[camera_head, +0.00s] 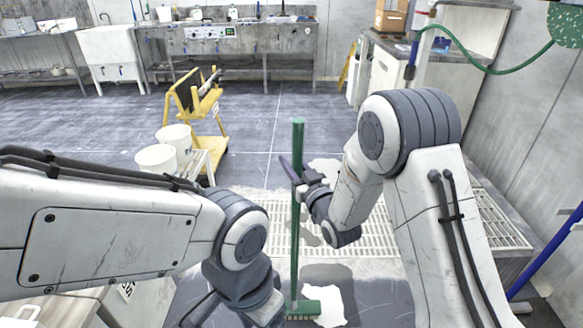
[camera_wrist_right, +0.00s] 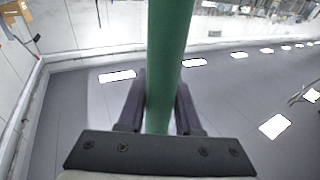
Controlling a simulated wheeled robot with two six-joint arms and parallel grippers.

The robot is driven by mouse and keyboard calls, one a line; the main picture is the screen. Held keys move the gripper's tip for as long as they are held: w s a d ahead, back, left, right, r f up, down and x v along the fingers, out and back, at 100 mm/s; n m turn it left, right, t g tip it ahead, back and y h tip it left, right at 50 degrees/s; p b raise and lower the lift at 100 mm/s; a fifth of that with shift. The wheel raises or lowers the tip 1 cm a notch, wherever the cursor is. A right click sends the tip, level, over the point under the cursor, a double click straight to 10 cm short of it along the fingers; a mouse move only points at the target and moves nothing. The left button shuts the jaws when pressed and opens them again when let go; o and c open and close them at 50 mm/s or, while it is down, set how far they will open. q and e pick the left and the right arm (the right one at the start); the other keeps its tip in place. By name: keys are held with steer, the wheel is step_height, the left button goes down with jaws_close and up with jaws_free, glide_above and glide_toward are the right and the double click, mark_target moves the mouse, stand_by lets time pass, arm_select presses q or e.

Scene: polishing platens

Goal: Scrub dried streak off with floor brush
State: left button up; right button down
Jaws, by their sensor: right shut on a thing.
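The floor brush has a long green handle (camera_head: 296,225) that stands nearly upright in the head view. Its green head (camera_head: 305,308) is low on the floor at the bottom centre; I cannot tell whether it presses down. My right gripper (camera_head: 298,180) is shut on the handle at about mid-height. In the right wrist view the green handle (camera_wrist_right: 168,50) runs between the two dark fingers of the gripper (camera_wrist_right: 160,110). A pale patch (camera_head: 329,304) lies beside the head, to its right; I cannot tell if it is the dried streak or a reflection. My left gripper is out of view.
A pale floor grating (camera_head: 375,238) runs behind the brush head. A yellow folding stand (camera_head: 200,105) and white buckets (camera_head: 157,158) are at left. A grey bench (camera_head: 500,235) stands at right, with a blue pole (camera_head: 548,250) beside it. The middle floor behind is clear.

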steer(key=shift+w, duration=0.35)
steer(key=shift+w+f, duration=0.1)
steer(key=shift+w+r, duration=0.15)
steer(key=shift+w, duration=0.7)
steer(key=shift+w+r, duration=0.1)
steer(key=shift+w, duration=0.75)
steer(key=shift+b, duration=0.3)
steer(key=shift+w+b, duration=0.4)
steer(key=shift+w, duration=1.35)
steer(key=shift+w+f+b, duration=0.1)
steer(key=shift+w+b, duration=0.35)
steer(key=shift+w, duration=1.3)
